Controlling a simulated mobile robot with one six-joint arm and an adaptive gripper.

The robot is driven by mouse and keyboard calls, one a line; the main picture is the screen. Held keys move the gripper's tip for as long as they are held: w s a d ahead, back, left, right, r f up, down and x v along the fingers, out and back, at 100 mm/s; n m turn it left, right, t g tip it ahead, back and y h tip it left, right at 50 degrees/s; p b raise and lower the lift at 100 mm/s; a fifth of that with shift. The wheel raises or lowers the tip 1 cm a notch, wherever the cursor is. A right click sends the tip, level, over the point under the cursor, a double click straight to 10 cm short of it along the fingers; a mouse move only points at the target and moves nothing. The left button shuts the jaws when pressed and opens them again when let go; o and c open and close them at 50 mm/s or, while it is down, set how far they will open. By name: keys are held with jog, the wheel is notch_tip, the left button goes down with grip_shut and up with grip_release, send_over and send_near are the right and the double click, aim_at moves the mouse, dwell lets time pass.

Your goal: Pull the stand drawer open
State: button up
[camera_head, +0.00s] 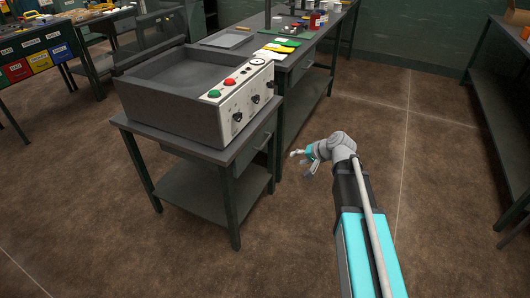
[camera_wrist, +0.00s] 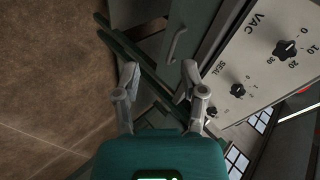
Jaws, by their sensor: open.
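The stand (camera_head: 228,200) is a dark grey-green table carrying a sealing machine with a control panel. Its drawer front (camera_head: 250,152) sits under the top on the side facing my arm and looks shut. The drawer's bar handle (camera_head: 265,141) shows there and also in the wrist view (camera_wrist: 178,43), ahead of the fingers. My gripper (camera_head: 301,160) is to the right of the stand, apart from the handle. In the wrist view my gripper (camera_wrist: 160,75) is open, with its two fingers spread and nothing between them.
The machine (camera_head: 190,90) has knobs and a red and a green button above the drawer. A long workbench (camera_head: 285,55) with coloured sheets and jars stands behind. A lower shelf (camera_head: 215,190) spans the stand's legs. Brown floor is clear right of my arm.

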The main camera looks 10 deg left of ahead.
aim_at(266, 141)
jog(key=w+a+f+m+t+y+b, duration=0.2)
jog(key=w+f+t+b, duration=0.1)
jog(key=w+f+b, duration=0.2)
jog(key=w+a+f+m+t+y+b, duration=0.2)
jog(key=w+f+b, duration=0.3)
jog(key=w+b, duration=0.4)
jog(key=shift+f+m+t+b, duration=0.15)
jog(key=shift+m+t+b, duration=0.4)
jog(key=shift+b, duration=1.55)
jog(key=shift+w+a, duration=0.15)
jog(key=b+x, duration=0.1)
jog(key=x, duration=0.5)
jog(key=b+x, duration=0.1)
jog(key=x, duration=0.6)
jog(key=shift+w+a+f, duration=0.1)
jog(key=shift+a+f, duration=0.15)
jog(key=shift+a, duration=0.05)
grip_shut()
jog(key=shift+m, duration=0.25)
